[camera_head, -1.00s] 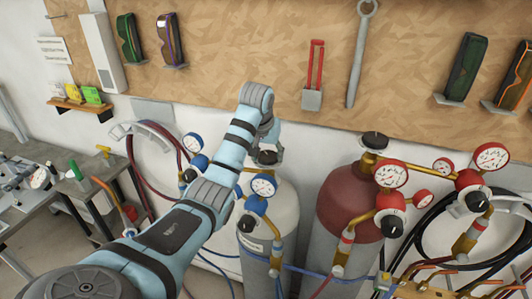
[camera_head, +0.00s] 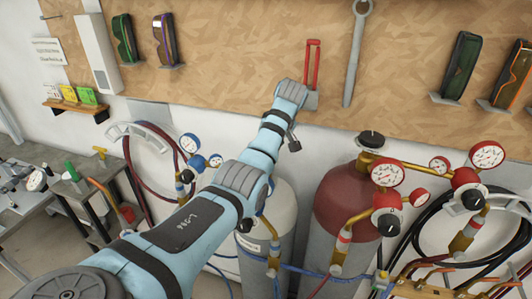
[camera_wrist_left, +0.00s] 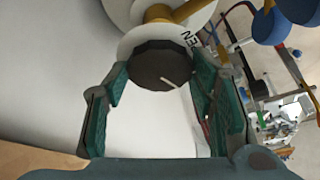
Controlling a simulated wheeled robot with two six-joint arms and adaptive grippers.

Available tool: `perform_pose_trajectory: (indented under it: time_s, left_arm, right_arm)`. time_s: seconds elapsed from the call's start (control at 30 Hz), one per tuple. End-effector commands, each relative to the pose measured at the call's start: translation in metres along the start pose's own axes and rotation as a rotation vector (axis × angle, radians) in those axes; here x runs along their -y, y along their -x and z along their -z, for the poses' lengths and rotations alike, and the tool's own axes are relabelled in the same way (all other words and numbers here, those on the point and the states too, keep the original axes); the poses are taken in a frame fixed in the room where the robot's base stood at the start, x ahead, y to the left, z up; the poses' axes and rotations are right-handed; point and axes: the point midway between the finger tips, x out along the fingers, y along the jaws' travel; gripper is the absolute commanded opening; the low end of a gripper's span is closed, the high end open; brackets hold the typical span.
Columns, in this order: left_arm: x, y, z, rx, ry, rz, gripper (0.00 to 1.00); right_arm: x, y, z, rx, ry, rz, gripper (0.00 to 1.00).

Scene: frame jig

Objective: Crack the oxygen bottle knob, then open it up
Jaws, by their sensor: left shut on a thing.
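A white gas bottle (camera_head: 277,200) with blue gauges stands under the pegboard, partly behind my left arm. Its dark faceted knob (camera_wrist_left: 160,62) shows in the left wrist view, with a pale line on it and a white disc (camera_wrist_left: 190,35) behind it lettered "EN", the rest covered. My left gripper (camera_head: 292,143) is shut on this knob, and its green-padded fingers (camera_wrist_left: 158,82) lie on either side of it. My right gripper is not in view.
A red bottle (camera_head: 345,200) with a black knob (camera_head: 371,139) and red gauges (camera_head: 388,173) stands close to the right. Hoses and brass fittings surround both bottles. A bench (camera_head: 40,190) is at the left. A wrench (camera_head: 357,55) hangs on the pegboard above.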

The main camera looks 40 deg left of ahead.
Motion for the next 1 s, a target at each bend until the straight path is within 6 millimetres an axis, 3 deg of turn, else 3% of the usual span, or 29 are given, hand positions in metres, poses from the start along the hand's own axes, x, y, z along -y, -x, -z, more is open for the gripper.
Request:
perform_pose_trajectory:
  time_s: [0.4,0.93,0.97,1.0]
  left_arm:
    - [-0.0019,0.0006,0.0009,-0.001,0.191,0.078,0.23]
    - [-0.0022,0.0003,0.0011,-0.001,0.218,0.088,0.23]
    - [-0.0022,0.0003,0.0011,-0.001,0.218,0.088,0.52]
    - [-0.0022,0.0003,0.001,-0.001,0.218,0.088,0.59]
  right_arm:
    - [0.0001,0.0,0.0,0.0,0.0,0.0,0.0]
    - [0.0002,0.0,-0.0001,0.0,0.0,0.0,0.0]
    - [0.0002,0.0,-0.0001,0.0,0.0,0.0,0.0]
    - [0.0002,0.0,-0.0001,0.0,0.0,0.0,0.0]
